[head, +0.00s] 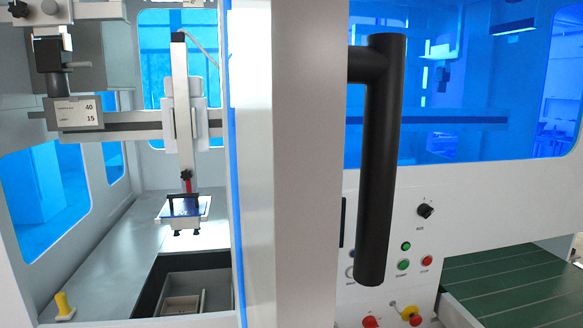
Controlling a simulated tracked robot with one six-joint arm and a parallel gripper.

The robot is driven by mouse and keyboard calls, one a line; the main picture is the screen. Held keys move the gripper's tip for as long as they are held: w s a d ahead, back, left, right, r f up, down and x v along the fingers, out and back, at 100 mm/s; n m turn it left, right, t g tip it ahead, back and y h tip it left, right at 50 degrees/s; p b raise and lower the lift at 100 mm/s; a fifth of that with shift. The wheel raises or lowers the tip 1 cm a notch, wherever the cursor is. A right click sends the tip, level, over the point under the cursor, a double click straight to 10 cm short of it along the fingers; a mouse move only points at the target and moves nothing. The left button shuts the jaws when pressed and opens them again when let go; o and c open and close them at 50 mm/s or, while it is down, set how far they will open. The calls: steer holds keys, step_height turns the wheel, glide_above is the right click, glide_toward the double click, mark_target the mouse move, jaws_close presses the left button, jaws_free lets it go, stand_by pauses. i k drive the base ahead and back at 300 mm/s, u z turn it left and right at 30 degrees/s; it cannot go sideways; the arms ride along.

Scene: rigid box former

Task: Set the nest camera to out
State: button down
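I cannot tell for sure which part is the nest camera. A dark cylindrical unit with a side lever (50,62) hangs at the upper left, above a grey plate (75,114) whose label reads 40 and 15. A vertical slide (182,110) on the cross rail carries a flat head (185,208) with dark suction cups below it. Under the head is a recessed bin (197,290). A black rotary knob (425,210) sits on the white panel at right; its lettering is too small to read. My gripper is not in view.
A grey door post (290,160) with a long black vertical handle (380,160) stands in front. The panel has green and red buttons (427,262) and a red-yellow knob (411,313). A yellow knob (63,305) stands lower left. A green conveyor (520,290) lies at right.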

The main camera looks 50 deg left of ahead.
mark_target(52, 60)
steer(key=i, duration=0.95)
steer(key=u, duration=3.4)
